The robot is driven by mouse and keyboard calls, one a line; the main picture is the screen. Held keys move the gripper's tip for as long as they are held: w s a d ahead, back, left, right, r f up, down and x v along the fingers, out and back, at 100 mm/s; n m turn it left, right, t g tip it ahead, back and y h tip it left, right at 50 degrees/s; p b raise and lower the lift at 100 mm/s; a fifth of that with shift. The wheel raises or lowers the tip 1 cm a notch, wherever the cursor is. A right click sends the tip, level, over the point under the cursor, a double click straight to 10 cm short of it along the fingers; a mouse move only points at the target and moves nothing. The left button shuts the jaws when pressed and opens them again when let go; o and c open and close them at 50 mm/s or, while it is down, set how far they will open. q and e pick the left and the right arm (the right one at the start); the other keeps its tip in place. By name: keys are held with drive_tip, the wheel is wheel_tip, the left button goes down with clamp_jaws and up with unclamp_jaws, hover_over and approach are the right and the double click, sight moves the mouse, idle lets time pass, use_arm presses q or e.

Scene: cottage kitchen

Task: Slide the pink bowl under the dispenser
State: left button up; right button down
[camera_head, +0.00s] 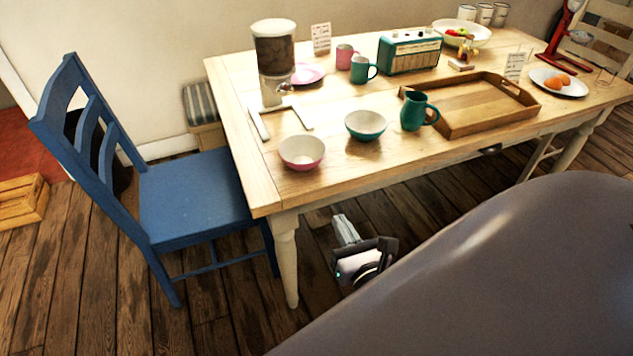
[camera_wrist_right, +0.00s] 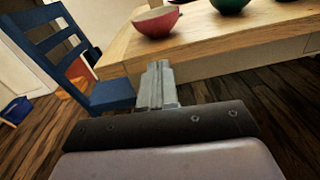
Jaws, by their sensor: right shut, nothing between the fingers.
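The pink bowl (camera_head: 302,153) stands upright near the table's front left corner, pink outside and pale inside. It also shows at the top of the right wrist view (camera_wrist_right: 156,22). The dispenser (camera_head: 274,62), a clear container with dark contents on a pale stand, is at the back left of the table. Its spout and a pale U-shaped base frame (camera_head: 262,124) lie behind the bowl. The bowl is apart from this frame. My right gripper (camera_head: 343,228) is shut and empty, below and in front of the table edge, apart from the bowl. My left gripper is out of view.
A teal bowl (camera_head: 366,125) stands right of the pink bowl, with a teal jug (camera_head: 414,111) and wooden tray (camera_head: 466,126) beyond. A blue chair (camera_head: 190,195) stands at the table's left end. Bare tabletop lies between the pink bowl and the dispenser frame.

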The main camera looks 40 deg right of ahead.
drive_tip(key=p, duration=0.1)
approach(311, 168)
drive_tip(key=shift+n, duration=0.4)
drive_tip(key=x, duration=0.5)
drive_tip(key=shift+w+f, duration=0.15)
drive_tip(key=shift+f, duration=0.05)
drive_tip(key=shift+w+d, duration=0.2)
drive_tip(key=shift+w, duration=0.35)
drive_tip(key=x, duration=0.3)
drive_tip(key=shift+b, duration=0.35)
drive_tip(key=shift+w+d, duration=0.1)
drive_tip(key=shift+w, duration=0.3)
drive_tip(key=shift+s, duration=0.1)
